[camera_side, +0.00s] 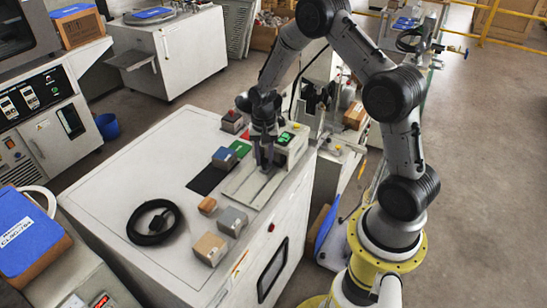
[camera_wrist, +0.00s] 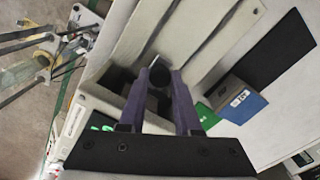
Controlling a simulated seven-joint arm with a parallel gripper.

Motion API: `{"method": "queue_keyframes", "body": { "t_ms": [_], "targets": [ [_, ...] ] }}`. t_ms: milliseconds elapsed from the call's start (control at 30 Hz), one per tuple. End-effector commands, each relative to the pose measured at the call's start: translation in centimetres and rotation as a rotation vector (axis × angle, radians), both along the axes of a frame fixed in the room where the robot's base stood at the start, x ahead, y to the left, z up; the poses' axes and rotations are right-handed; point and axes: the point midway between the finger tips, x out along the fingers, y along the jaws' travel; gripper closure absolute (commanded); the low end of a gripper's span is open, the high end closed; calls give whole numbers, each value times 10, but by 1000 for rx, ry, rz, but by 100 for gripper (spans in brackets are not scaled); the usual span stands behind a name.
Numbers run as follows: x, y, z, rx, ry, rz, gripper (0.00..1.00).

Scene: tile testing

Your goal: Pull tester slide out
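The tester (camera_side: 291,145) is a pale box with a lit green display on the white cabinet top. Its light grey slide (camera_side: 252,187) lies flat in front of it, with long grooves; the slide also shows in the wrist view (camera_wrist: 190,35). My gripper (camera_side: 264,167) points down at the tester end of the slide. The tester body (camera_wrist: 92,122) is just left of my fingers.
A blue-topped block (camera_side: 224,158) sits on a black mat (camera_side: 206,180) beside a green patch (camera_side: 240,148). A red-topped block (camera_side: 232,121) stands behind. Small blocks (camera_side: 233,221) and a coiled black cable (camera_side: 154,222) lie in front.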

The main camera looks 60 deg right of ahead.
Motion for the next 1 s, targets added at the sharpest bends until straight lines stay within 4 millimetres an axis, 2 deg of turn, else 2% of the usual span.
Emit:
{"method": "queue_keyframes", "body": {
  "t_ms": [33, 100, 433, 1000],
  "targets": [
    [0, 0, 0, 0, 0, 0, 89],
    [0, 0, 0, 0, 0, 0, 100],
    [0, 2, 0, 0, 0, 1, 100],
    [0, 27, 1, 0, -1, 2, 100]
  ]
}}
